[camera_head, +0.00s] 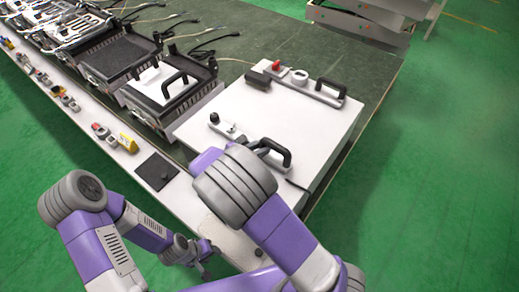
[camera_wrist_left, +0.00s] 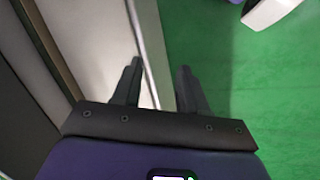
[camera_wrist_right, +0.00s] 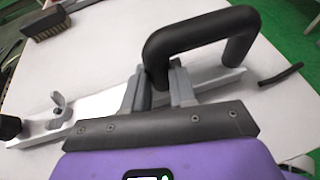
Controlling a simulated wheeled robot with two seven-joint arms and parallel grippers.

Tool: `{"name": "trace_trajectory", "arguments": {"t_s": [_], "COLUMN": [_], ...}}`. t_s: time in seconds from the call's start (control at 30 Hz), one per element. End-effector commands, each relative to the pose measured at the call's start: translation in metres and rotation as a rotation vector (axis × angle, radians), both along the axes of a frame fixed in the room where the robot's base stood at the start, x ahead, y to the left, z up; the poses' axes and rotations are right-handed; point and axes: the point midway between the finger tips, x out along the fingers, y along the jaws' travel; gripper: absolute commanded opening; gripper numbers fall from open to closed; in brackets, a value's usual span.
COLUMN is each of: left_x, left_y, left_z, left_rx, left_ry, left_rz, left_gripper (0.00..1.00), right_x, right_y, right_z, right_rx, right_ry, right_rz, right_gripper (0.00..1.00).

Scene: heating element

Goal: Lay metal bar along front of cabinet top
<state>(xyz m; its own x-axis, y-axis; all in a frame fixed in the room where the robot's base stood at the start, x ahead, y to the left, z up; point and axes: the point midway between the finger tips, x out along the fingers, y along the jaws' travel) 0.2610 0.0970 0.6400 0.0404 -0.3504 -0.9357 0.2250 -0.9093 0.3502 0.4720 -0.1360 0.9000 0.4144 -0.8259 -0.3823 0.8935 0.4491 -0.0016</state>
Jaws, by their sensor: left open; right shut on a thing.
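The white cabinet (camera_head: 300,135) stands on the bench, its flat top facing up. A grey metal bar with a black handle (camera_head: 277,152) is over the near part of this top; my right arm covers some of it. I cannot tell whether the bar touches the top. My left gripper (camera_head: 204,268) is open and empty, low at the bench's near edge; in the left wrist view its fingers (camera_wrist_left: 160,82) straddle a pale edge above the green floor.
A second bar with a black handle and red knob (camera_head: 300,80) lies along the far side of the cabinet top. A dark brush-like block (camera_head: 258,80) is beside it. Black trays (camera_head: 165,90) and small parts (camera_head: 100,130) line the left. The middle of the top is clear.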

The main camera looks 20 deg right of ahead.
Motion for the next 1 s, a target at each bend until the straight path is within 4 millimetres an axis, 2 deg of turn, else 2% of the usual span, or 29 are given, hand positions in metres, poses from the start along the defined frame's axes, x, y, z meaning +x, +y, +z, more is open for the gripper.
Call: {"name": "trace_trajectory", "arguments": {"t_s": [0.33, 0.37, 0.5, 0.83, 1.0], "left_x": [0.0, 0.0, 0.0, 0.0, 0.0], "left_y": [0.0, 0.0, 0.0, 0.0, 0.0], "left_z": [-0.001, -0.001, 0.0, 0.001, 0.008], "left_rx": [0.0, 0.0, 0.0, 0.0, 0.0], "left_ry": [0.0, 0.0, 0.0, 0.0, 0.0], "left_rz": [0.0, 0.0, 0.0, 0.0, 0.0], "left_gripper": [0.43, 0.43, 0.43, 0.43, 0.43], "right_x": [0.0, 0.0, 0.0, 0.0, -0.008], "right_y": [0.0, 0.0, 0.0, 0.0, 0.019], "right_z": [-0.003, -0.002, -0.002, 0.002, 0.011], "right_rx": [0.001, 0.001, 0.002, 0.002, 0.003], "right_ry": [-0.003, -0.002, -0.002, -0.002, -0.003], "right_rz": [0.0, 0.0, 0.0, 0.0, 0.004], "right_gripper": [0.0, 0.3, 0.51, 0.51, 0.51]}}
